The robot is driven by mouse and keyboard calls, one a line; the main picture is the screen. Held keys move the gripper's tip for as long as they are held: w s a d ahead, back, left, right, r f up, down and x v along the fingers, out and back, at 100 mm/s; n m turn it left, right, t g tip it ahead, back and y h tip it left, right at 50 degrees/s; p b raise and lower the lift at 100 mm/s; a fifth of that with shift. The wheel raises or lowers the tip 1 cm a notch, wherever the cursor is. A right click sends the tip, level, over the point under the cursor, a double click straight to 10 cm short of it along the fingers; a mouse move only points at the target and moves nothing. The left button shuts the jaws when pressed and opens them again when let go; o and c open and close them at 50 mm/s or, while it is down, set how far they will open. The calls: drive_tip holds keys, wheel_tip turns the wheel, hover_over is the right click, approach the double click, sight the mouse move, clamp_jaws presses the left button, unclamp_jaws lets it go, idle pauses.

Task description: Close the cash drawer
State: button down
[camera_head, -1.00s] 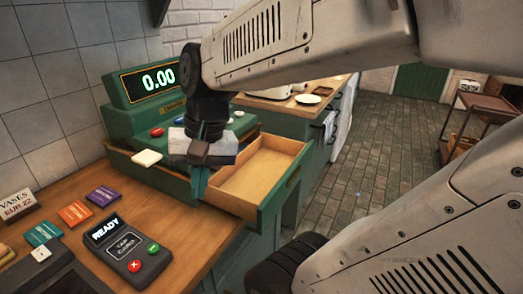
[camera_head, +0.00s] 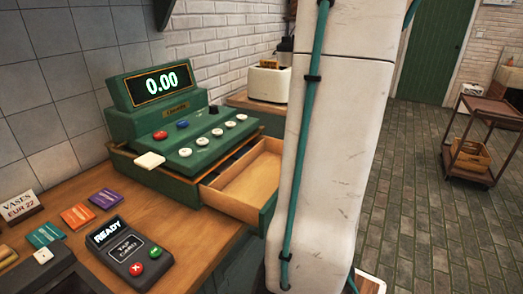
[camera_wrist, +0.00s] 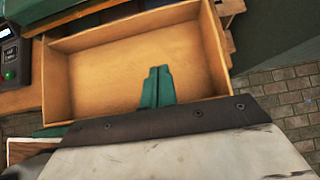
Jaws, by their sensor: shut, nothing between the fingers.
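The green cash register (camera_head: 185,145) stands on the wooden counter with its display reading 0.00. Its cash drawer (camera_head: 243,185) is pulled open toward the right, and its wooden inside is empty. My arm hides the drawer's right end in the head view. In the wrist view the open drawer (camera_wrist: 110,65) fills the upper middle. My gripper (camera_wrist: 158,70) is shut and empty, its teal fingers pointing toward the drawer and overlapping its near part in the picture. I cannot tell whether they touch it. The gripper is not visible in the head view.
A card reader (camera_head: 129,252) lies on the counter (camera_head: 190,240) in front of the register. Coloured cards (camera_head: 78,216) and a price sign (camera_head: 20,206) are at the left. A toaster (camera_head: 267,82) stands behind. A brown cart (camera_head: 485,118) is at the far right, with open brick floor before it.

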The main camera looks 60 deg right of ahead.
sight(253, 159)
drive_tip(key=x, duration=1)
drive_tip(key=shift+a, duration=0.15)
drive_tip(key=shift+w+r, duration=0.2)
drive_tip(key=shift+w, duration=1)
drive_tip(key=shift+w+a, duration=0.1)
drive_tip(key=shift+w, duration=0.55)
